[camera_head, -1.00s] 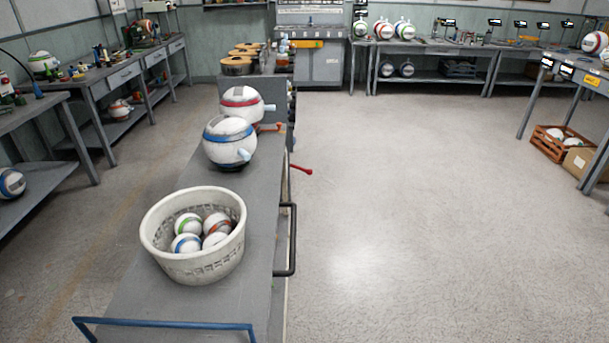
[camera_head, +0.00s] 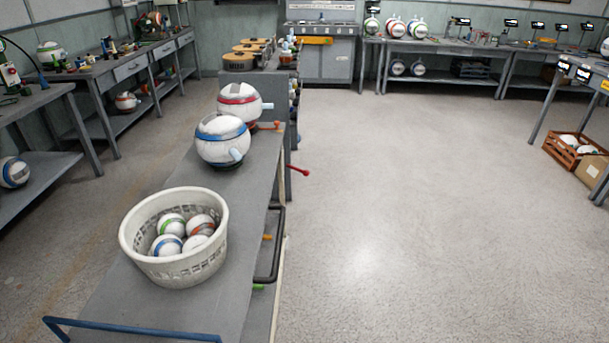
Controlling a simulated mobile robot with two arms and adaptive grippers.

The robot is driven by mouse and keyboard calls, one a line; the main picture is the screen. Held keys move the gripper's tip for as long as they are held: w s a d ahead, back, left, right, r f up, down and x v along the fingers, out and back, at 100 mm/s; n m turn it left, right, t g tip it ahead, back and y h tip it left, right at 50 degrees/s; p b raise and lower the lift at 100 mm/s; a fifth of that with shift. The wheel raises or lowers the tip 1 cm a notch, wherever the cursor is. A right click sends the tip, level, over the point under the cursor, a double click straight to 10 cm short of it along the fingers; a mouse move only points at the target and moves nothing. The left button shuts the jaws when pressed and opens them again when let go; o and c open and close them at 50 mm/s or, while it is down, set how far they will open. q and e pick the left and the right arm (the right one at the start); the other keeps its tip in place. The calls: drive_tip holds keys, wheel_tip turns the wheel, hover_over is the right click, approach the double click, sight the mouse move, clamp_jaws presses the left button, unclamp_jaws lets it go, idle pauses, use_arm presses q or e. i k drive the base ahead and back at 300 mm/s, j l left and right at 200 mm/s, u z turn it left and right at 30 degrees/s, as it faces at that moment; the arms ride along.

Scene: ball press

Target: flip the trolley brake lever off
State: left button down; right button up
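The grey trolley (camera_head: 255,190) runs away from me at the centre-left, with a blue bar handle (camera_head: 135,329) at its near end and a black handle (camera_head: 275,252) on its right side. A red lever with a round knob (camera_head: 300,172) sticks out to the right near the trolley's far end, roughly level; it may be the brake lever, but its mount is partly hidden. Neither of my grippers is in view.
On the trolley stand a white basket (camera_head: 215,240) of small balls and two large white balls, one blue-banded (camera_head: 222,146), one red-banded (camera_head: 239,98). Benches line the left and back walls. A wooden crate (camera_head: 573,150) sits at right. The floor (camera_head: 400,200) right of the trolley is clear.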

sight(306, 173)
drive_tip(key=i+l, duration=1.05)
drive_tip(key=i+j+u, duration=0.05)
